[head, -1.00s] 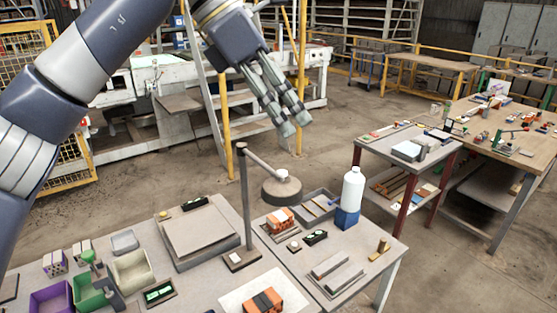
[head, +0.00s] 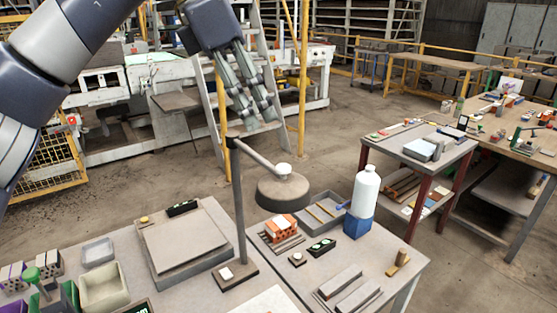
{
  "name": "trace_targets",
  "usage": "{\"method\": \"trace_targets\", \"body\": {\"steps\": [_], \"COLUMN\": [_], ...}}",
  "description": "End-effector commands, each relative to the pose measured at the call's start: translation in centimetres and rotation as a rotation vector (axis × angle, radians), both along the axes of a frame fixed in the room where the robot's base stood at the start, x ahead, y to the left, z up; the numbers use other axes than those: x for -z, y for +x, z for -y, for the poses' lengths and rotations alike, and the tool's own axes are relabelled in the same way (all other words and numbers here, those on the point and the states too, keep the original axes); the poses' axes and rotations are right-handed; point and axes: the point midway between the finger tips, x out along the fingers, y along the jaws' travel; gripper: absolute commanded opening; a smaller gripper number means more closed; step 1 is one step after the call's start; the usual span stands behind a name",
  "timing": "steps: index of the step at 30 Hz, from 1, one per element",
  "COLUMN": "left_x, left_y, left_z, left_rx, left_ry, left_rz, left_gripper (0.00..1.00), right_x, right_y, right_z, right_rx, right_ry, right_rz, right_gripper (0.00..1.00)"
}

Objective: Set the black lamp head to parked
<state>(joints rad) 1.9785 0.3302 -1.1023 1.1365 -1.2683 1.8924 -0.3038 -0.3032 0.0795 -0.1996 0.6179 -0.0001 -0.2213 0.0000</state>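The desk lamp stands on the near bench, with a thin dark post (head: 240,205) on a square base. Its arm (head: 257,156) slopes down to the right from the post top. The lamp head (head: 283,192), a dark round disc with a white knob (head: 284,169) on top, hangs at the arm's end, right of the post and above the bench. My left gripper (head: 256,118) is above and behind the lamp in the picture, fingers pointing down. Its fingers look parted, with nothing between them, and a gap shows between it and the lamp. My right gripper is out of view.
A white bottle with a blue base (head: 361,205), a grey tray (head: 321,212) and orange bricks (head: 281,228) stand right of the lamp. A raised grey slab (head: 186,243) lies left of it. Bins (head: 104,287) fill the bench's left side. A side table (head: 420,150) stands beyond.

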Motion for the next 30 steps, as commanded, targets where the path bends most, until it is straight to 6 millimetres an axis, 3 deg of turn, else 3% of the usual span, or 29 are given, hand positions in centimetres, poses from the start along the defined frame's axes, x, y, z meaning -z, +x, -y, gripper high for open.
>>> {"method": "trace_targets", "body": {"steps": [15,21,29,30], "left_x": [7.9,9.1,9.2,9.2], "left_y": [0.7,0.8,0.8,0.8], "left_z": [3.3,3.7,3.8,3.8], "left_rx": [0.003,0.001,0.001,0.001], "left_ry": [0.000,-0.001,-0.001,-0.001], "left_rz": [-0.001,0.002,0.001,0.001], "left_gripper": [0.29,0.29,0.29,0.20], "right_x": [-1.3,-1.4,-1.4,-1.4], "right_y": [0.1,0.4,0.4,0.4], "right_z": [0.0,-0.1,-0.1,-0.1], "right_rx": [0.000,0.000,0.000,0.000], "right_ry": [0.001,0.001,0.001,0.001], "right_rz": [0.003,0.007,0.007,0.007], "right_gripper": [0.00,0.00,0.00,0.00]}}
